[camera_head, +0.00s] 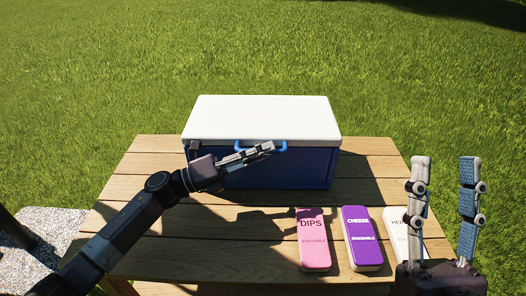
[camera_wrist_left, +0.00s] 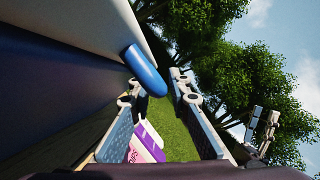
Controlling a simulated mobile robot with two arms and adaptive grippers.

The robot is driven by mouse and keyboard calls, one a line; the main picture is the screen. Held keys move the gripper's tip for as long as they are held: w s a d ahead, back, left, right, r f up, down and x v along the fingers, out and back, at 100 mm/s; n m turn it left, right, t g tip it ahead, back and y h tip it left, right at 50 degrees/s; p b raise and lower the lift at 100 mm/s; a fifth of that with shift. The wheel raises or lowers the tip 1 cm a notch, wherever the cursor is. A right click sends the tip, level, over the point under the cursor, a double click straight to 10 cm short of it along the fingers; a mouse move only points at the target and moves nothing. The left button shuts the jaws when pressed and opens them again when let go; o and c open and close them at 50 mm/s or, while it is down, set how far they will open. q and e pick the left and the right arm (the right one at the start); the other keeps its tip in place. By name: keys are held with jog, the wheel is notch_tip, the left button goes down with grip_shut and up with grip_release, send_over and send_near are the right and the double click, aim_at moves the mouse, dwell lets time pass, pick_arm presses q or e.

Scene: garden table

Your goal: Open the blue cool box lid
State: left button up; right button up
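The cool box has a blue body (camera_head: 285,170) and a white lid (camera_head: 262,115), and stands on the table with the lid shut. A blue handle (camera_head: 283,147) sits at the lid's front edge; its middle is hidden behind my left gripper. My left gripper (camera_head: 268,148) is in front of the box at the handle. My right gripper (camera_head: 445,165) is open and empty at the right.
The wooden table (camera_head: 180,250) carries a pink DIPS box (camera_head: 313,245), a purple CHEESE box (camera_head: 361,240) and a white labelled box (camera_head: 398,235) in front of the cool box. The white one is partly hidden by my right gripper. Grass lies behind.

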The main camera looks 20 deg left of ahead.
pick_arm(q)
grip_shut()
